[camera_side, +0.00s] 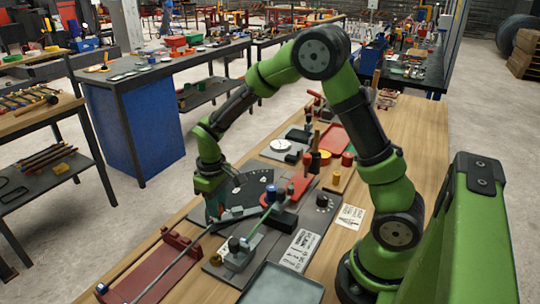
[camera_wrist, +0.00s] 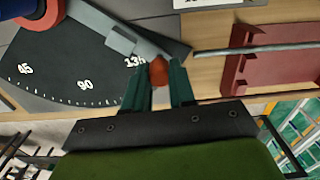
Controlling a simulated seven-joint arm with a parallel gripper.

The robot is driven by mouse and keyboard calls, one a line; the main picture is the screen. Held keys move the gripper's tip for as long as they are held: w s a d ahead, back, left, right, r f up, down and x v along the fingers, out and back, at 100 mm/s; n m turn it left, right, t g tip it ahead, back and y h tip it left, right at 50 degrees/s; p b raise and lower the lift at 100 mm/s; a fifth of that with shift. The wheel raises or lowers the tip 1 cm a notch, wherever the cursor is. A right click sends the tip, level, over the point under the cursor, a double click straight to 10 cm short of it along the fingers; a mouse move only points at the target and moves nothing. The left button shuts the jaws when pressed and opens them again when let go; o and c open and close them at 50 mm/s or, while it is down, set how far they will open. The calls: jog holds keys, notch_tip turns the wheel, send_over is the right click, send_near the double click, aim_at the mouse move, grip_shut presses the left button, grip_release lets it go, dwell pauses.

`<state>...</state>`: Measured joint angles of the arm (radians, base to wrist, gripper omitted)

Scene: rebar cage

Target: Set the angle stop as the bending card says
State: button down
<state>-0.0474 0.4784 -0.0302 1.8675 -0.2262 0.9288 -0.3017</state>
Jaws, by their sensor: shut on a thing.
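The angle stop is a grey bar (camera_wrist: 128,30) lying across a dark dial plate (camera_wrist: 55,55) marked 45, 90 and 135. Its orange-red knob (camera_wrist: 158,72) sits between the fingers of my gripper (camera_wrist: 159,80), which is shut on it. The knob is just beside the 135 mark, and the bar and a finger partly hide the scale there. In the side view my gripper (camera_side: 212,200) is low over the near-left edge of the dial plate (camera_side: 245,186). Two white printed cards (camera_side: 350,216) (camera_side: 301,250) lie nearby; their writing is too small to read.
A thin rod (camera_side: 170,268) runs from the bender over a red rest (camera_side: 150,270), also seen in the wrist view (camera_wrist: 270,75). A red lever (camera_side: 300,187), a grey clamp block (camera_side: 240,255) and a grey tray (camera_side: 282,284) stand near. Bare wood lies at the bench's far end.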

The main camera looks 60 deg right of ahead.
jog(key=shift+r, duration=0.1)
dwell(0.3)
jog(key=c, duration=0.9)
grip_release()
jog(key=shift+c, duration=0.2)
notch_tip(320, 180, up, 17)
jog(key=s+a+r+m+t+y, duration=0.2)
jog(key=s+m+t, duration=0.2)
jog(key=s, duration=1.3)
jog(key=t, duration=0.3)
jog(key=shift+a+m, duration=0.2)
jog(key=shift+m, duration=0.2)
